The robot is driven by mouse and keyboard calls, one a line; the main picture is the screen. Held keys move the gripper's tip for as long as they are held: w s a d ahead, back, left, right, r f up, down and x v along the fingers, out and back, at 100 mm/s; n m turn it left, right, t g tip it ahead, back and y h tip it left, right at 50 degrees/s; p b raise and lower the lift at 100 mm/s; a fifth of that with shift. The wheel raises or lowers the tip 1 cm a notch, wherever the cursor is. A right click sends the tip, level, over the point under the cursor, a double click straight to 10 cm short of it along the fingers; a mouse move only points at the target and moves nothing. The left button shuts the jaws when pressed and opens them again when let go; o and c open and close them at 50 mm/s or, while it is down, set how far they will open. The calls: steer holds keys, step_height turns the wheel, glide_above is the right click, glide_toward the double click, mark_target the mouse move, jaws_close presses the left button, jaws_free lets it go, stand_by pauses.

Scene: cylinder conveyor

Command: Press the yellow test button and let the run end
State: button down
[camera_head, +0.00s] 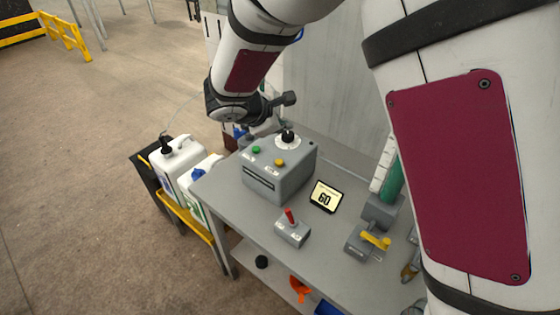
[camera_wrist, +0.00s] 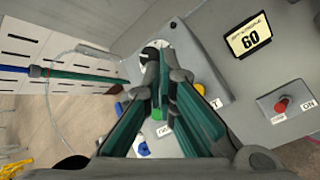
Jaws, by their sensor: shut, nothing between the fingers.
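The yellow test button (camera_head: 280,162) is on the sloping face of a grey control box (camera_head: 272,190), right of a green button (camera_head: 256,150). In the wrist view the yellow button (camera_wrist: 199,89) shows just right of my gripper's fingers, partly covered. My gripper (camera_wrist: 160,84) is shut and empty, with its tips over the box near the black knob. In the head view it is mostly hidden behind my wrist. Contact between the tips and the box cannot be told. A small display (camera_head: 325,196) beside the box reads 60.
The black knob (camera_head: 288,135) on a white dial stands on top of the box. A red toggle switch (camera_head: 290,217) and a yellow-handled valve (camera_head: 376,240) sit on the grey table (camera_head: 235,208). White canisters (camera_head: 175,155) stand left of the table.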

steer(key=b, duration=0.3)
glide_above(281, 163)
step_height(281, 163, down, 8)
steer(key=shift+w+r, duration=0.15)
steer(key=shift+r, duration=0.1)
steer(key=shift+f+b, duration=0.5)
steer(key=shift+f, duration=0.15)
stand_by(0.9)
steer(key=shift+f+b, duration=0.35)
steer(key=shift+f, duration=0.05)
steer(key=shift+f+b, duration=0.4)
steer(key=shift+f, duration=0.1)
stand_by(0.7)
steer(key=shift+r, duration=0.15)
steer(key=shift+r+p, duration=0.45)
steer(key=shift+r, duration=0.35)
